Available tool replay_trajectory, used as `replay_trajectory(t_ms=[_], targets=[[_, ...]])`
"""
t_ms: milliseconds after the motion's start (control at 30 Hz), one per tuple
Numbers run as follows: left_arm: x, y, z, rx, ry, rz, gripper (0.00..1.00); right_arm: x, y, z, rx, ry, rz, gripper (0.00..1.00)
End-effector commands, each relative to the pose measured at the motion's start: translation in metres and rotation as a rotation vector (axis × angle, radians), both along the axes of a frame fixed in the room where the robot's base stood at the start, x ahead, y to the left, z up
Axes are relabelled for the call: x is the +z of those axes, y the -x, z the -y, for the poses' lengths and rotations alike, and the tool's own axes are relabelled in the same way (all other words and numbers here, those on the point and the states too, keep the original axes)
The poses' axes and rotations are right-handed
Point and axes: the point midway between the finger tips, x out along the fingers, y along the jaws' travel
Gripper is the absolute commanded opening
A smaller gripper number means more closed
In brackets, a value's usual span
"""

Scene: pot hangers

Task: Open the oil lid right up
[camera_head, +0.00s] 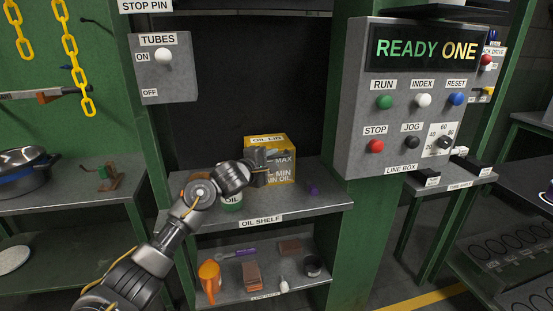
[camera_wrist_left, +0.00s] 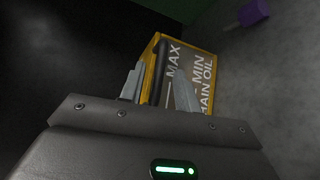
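The yellow oil box (camera_head: 284,173) stands on the oil shelf, with MAX, MIN and oil markings on its front. Its top, labelled OIL LID (camera_head: 266,140), looks down flat. My left gripper (camera_head: 262,158) is at the box's left front side and covers part of it. In the left wrist view, my left gripper's fingers (camera_wrist_left: 159,82) are apart, with a dark upright bar (camera_wrist_left: 159,70) showing between them in front of the box (camera_wrist_left: 192,75). I cannot tell whether they touch it. My right gripper is not in view.
A control box (camera_head: 355,110) hangs at the right. The lower shelf holds an orange jug (camera_head: 209,277) and several small items.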

Motion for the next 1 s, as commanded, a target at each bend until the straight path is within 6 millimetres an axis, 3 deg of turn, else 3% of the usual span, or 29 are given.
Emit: replay_trajectory(t_ms=[233, 633, 867, 1000], targets=[[-0.003, -0.022, 0.012, -0.002, 0.000, -0.001, 0.32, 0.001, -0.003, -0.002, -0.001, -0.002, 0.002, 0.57], [-0.004, -0.026, 0.014, -0.001, 0.000, 0.000, 0.32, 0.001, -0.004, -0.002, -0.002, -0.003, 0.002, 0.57], [-0.004, -0.026, 0.014, -0.001, 0.000, 0.000, 0.02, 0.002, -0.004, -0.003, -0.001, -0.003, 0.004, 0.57], [-0.004, -0.026, 0.014, -0.001, 0.000, 0.000, 0.00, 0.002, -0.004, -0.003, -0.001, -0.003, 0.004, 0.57]])
